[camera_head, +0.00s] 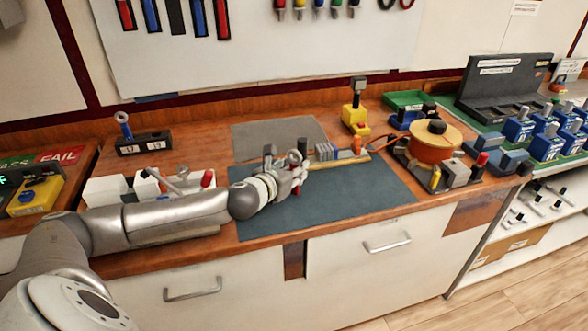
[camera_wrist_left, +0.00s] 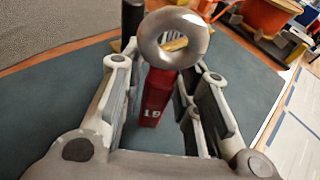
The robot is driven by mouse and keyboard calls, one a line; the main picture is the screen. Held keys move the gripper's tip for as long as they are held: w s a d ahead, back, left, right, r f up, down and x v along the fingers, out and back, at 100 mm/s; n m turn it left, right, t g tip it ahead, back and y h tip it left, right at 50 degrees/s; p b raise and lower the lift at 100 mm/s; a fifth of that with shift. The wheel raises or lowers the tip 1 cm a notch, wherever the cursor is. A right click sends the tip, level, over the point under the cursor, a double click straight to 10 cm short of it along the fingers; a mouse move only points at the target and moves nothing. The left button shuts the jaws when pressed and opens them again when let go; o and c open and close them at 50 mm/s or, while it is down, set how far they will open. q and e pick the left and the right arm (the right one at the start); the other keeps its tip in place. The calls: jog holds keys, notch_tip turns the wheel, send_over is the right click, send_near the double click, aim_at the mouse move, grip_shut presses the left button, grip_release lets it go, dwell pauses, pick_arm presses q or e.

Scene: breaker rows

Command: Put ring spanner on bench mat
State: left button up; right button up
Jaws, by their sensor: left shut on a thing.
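The ring spanner (camera_wrist_left: 172,38) has a grey metal ring and a red handle with a white number. In the left wrist view it stands roughly upright between the fingers of my left gripper (camera_wrist_left: 165,100), ring toward the camera and handle pointing down. In the head view my left gripper (camera_head: 292,176) is shut on it over the left part of the dark teal bench mat (camera_head: 365,200). The mat also shows in the left wrist view (camera_wrist_left: 55,110). Whether the handle's lower end touches the mat is hidden. My right gripper is out of view.
A black stand (camera_head: 144,143) with a blue-handled tool is at the back left. White bins (camera_head: 105,190) lie beside my left arm. A grey pad (camera_head: 278,135), a yellow tool (camera_head: 355,115) and an orange spool (camera_head: 435,142) are behind and right. The mat's front and right are clear.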

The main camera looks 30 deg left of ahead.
pick_arm(q)
jog(key=shift+f, duration=0.2)
jog(key=o, duration=1.1)
jog(key=shift+r, duration=0.15)
jog(key=shift+s+r, duration=0.1)
jog(key=shift+b+v, duration=0.95)
jog(key=shift+v, duration=5)
jog(key=shift+d, duration=0.1)
